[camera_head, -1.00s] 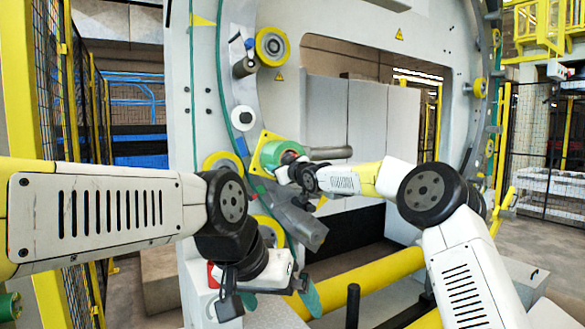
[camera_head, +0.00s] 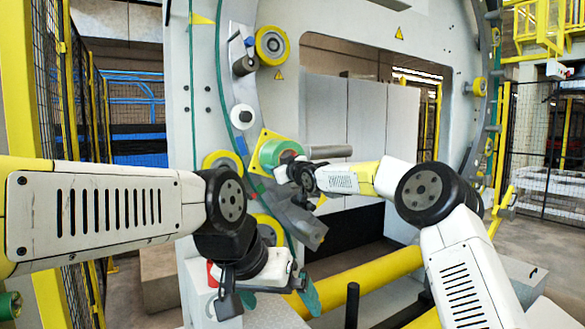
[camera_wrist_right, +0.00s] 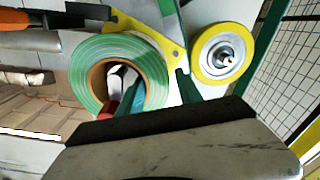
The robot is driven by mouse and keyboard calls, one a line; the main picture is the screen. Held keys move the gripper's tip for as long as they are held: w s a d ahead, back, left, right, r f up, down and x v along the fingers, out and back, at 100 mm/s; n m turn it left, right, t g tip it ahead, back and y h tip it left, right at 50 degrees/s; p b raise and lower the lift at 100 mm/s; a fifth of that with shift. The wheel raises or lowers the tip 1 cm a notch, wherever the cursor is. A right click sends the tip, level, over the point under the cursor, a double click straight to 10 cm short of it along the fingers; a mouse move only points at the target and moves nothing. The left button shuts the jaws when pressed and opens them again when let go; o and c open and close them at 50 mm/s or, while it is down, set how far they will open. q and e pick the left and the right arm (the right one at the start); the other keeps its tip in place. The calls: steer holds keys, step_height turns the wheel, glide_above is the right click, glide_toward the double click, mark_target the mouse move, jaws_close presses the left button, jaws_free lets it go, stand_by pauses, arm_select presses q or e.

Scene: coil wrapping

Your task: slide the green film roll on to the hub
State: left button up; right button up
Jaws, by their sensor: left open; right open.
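The green film roll (camera_head: 280,151) is at the yellow plate (camera_head: 256,142) on the ring in the head view. In the right wrist view the roll (camera_wrist_right: 88,78) faces me with its brown core open, and pale and dark shapes show inside it. The hub is not clearly visible, so I cannot tell how far the roll sits on it. My right gripper (camera_head: 284,174) is open, just below and in front of the roll; its fingertips are hard to make out. My left gripper (camera_head: 280,297) is open and empty, low in front of the machine.
A grey cylinder (camera_head: 330,151) sticks out right of the roll. A yellow wheel (camera_wrist_right: 222,56) is near the roll in the right wrist view. A grey angled bracket (camera_head: 300,225) lies below the right gripper. A yellow bar (camera_head: 370,278) crosses low in front.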

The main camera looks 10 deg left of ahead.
steer(key=v, duration=0.7)
steer(key=shift+s+d, duration=0.25)
steer(key=shift+d, duration=0.05)
steer(key=s+d+f+m+g+h, duration=0.1)
steer(key=s+d+m+h, duration=0.15)
steer(key=s+d, duration=0.5)
steer(key=s+d+f+m+h, duration=0.2)
steer(key=s+d+h, duration=0.25)
steer(key=d, duration=0.65)
steer(key=s+d+f+m+g+h, duration=0.1)
steer(key=s+d+m+h, duration=0.15)
steer(key=s+d, duration=0.55)
steer(key=s+d+f+m+g, duration=0.1)
steer(key=s+d+f+m, duration=0.1)
steer(key=s, duration=0.5)
steer(key=s+d+f+m+g+h, duration=0.1)
steer(key=s+d+f+m+g, duration=0.1)
steer(key=s+d+f, duration=0.3)
steer(key=s+d+f+m+g, duration=0.1)
steer(key=s+d+f, duration=0.3)
steer(key=s, duration=0.7)
steer(key=shift+s+d+m, duration=0.2)
steer(key=shift+d+m, duration=0.2)
steer(key=shift+d, duration=0.35)
